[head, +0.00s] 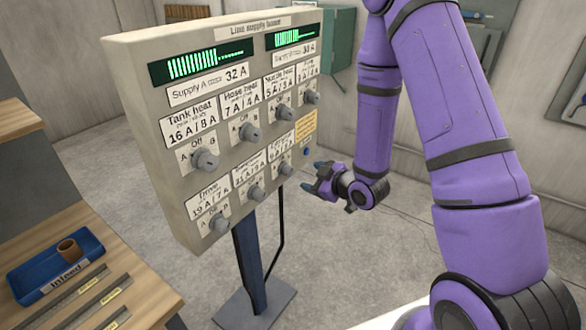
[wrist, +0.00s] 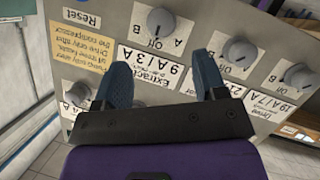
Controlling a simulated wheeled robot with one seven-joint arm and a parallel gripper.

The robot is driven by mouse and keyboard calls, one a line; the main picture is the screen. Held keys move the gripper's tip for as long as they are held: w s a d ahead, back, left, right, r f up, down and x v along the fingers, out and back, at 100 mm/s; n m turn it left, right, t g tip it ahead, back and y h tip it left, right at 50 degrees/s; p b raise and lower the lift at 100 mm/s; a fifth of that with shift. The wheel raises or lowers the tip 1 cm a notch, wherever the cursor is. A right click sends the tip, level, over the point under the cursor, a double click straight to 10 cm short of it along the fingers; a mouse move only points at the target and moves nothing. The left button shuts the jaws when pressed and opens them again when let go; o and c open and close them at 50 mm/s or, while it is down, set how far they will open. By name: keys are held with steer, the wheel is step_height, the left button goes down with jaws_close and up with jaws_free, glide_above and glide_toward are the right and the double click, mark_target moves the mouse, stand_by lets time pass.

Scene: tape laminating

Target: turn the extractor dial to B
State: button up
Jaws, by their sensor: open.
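The extractor dial (head: 285,168) is a round grey knob at the right end of the bottom row on the panel. In the wrist view, which shows the panel roughly upside down, it is at the top (wrist: 160,21), with A, Off and B marks around it. I cannot tell clearly which mark it points to. Its Extractor label (wrist: 158,68), reading 9A/3A, shows between my fingers. My gripper (head: 314,179) is open and empty in front of the panel's lower right, apart from the dial. Its two blue fingers (wrist: 162,77) point toward the panel.
Other dials stand close by, including the middle bottom-row dial (wrist: 240,52) and the drive dial (head: 219,223). A blue reset button (head: 306,151) and yellow note (head: 306,125) are near the right edge. A wooden bench with a blue tray (head: 30,284) stands left.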

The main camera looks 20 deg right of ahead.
mark_target(292, 172)
steer(key=x, duration=1)
steer(key=shift+w+a+f, duration=0.1)
steer(key=shift+w+a, duration=0.05)
steer(key=shift+w, duration=0.1)
steer(key=c, duration=0.9)
